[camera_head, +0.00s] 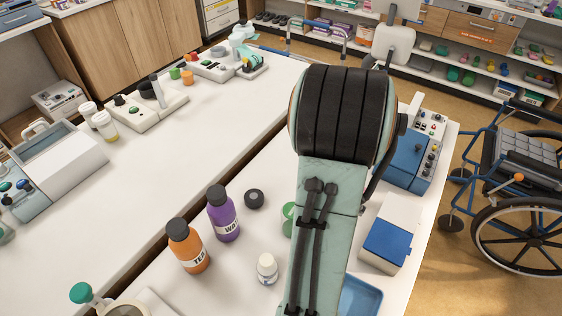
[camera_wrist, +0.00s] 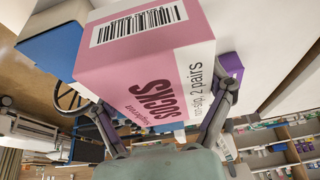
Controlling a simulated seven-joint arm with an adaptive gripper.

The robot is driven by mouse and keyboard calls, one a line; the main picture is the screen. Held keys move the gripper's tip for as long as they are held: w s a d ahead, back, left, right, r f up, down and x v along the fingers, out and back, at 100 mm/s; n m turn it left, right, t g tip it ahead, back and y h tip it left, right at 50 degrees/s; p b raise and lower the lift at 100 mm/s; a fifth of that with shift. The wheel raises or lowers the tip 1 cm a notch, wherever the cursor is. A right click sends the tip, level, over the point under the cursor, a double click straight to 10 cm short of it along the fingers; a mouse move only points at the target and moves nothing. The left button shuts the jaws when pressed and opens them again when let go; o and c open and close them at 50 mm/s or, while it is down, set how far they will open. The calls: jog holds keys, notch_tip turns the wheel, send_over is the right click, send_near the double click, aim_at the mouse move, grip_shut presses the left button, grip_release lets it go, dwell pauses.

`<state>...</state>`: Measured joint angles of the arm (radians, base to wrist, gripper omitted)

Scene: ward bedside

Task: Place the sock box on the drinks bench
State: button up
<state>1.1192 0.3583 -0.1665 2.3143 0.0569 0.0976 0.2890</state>
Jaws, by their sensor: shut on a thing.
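The sock box (camera_wrist: 150,75) is pink and white, with a barcode and the word SOCKS, and fills the middle of the wrist view. My gripper (camera_wrist: 157,97) is shut on it, one finger on each side. The box appears tilted in the wrist view. In the head view my arm hides both gripper and box. The drinks bench (camera_head: 232,284) is the white top bearing an orange TEA bottle (camera_head: 188,248) and a purple bottle (camera_head: 222,215). I cannot tell whether the box touches it.
A dark round lid (camera_head: 254,198) and a small white bottle (camera_head: 267,268) stand near the bottles. A blue-and-white box (camera_head: 388,243), blue tray (camera_head: 362,297) and blue device (camera_head: 408,158) are at the right. A wheelchair (camera_head: 520,185) stands beyond. Bare room shows between the bottles and the front.

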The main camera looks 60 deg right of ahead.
notch_tip(320, 180, up, 12)
jog(key=shift+f, duration=0.1)
jog(key=w+a+n+t+y, duration=0.15)
jog(key=w+a+n, duration=0.4)
jog(key=w, duration=0.65)
jog(key=w+a+n+t+y, duration=0.15)
jog(key=w+a+n, duration=0.35)
jog(key=w, duration=0.7)
jog(key=w+a+n+y, duration=0.1)
jog(key=w+a+n, duration=0.3)
jog(key=a, duration=0.4)
jog(key=w+a+n+t+y, duration=0.1)
jog(key=w+a+n, duration=0.35)
jog(key=a, duration=0.25)
jog(key=w+a+n+y, duration=0.1)
jog(key=w+a+n, duration=0.35)
jog(key=a, duration=0.35)
jog(key=shift+m, duration=0.45)
jog(key=w+f, duration=0.6)
jog(key=f, duration=0.1)
jog(key=w+f, duration=0.6)
jog(key=w, duration=0.1)
jog(key=shift+d+f, duration=0.1)
jog(key=shift+f, duration=0.25)
jog(key=shift+w+f, duration=0.55)
jog(key=shift+f, duration=1.55)
